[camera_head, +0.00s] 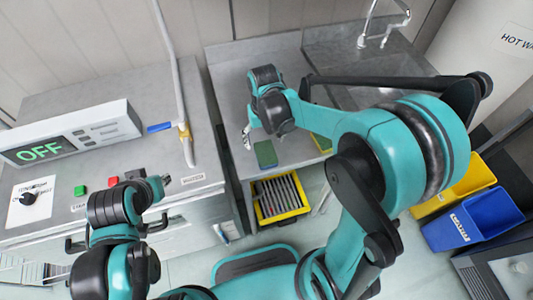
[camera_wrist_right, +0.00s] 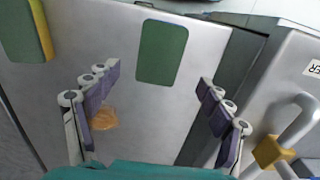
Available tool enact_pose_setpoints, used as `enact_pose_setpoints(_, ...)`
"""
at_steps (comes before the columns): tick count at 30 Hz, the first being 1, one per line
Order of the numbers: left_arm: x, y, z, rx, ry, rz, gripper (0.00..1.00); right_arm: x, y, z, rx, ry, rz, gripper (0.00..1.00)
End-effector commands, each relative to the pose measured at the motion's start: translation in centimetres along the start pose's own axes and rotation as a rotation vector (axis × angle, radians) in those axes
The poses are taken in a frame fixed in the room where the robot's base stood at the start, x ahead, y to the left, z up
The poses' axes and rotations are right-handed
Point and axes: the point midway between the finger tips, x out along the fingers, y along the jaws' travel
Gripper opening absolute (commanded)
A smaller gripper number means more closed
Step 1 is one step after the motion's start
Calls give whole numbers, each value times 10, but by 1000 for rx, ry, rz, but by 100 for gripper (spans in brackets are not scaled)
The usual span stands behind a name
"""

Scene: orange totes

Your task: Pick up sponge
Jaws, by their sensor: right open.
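A green sponge (camera_head: 265,153) lies flat near the front edge of the grey counter. It also shows in the right wrist view (camera_wrist_right: 162,50), beyond my fingertips and between their lines. A second sponge, green with a yellow side (camera_head: 322,142), is partly hidden behind my right arm; a green and yellow one shows at the upper left of the wrist view (camera_wrist_right: 25,30). My right gripper (camera_head: 247,138) is open and empty beside the green sponge, apart from it. Its two fingers spread wide in the wrist view (camera_wrist_right: 158,80). My left gripper (camera_head: 158,184) is over the left worktop, its jaws unclear.
A yellow crate (camera_head: 280,217) with a slatted grey inside sits below the counter edge. A control panel (camera_head: 70,135) and a pipe with a yellow fitting (camera_head: 185,131) are at left. A sink and faucet (camera_head: 384,28) are behind. Yellow (camera_head: 455,190) and blue (camera_head: 472,222) bins stand at right.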

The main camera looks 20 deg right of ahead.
Motion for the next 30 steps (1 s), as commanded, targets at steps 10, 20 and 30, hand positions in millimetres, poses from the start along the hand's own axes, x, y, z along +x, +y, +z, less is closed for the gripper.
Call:
enact_pose_setpoints(10,17,0,12,0,0,0,26,42,3,5,1,2,0,80)
enact_pose_setpoints(20,25,0,18,0,0,0,26,67,4,6,0,2,0,80)
enact_pose_setpoints(30,25,0,18,0,0,0,26,67,4,6,0,2,0,45)
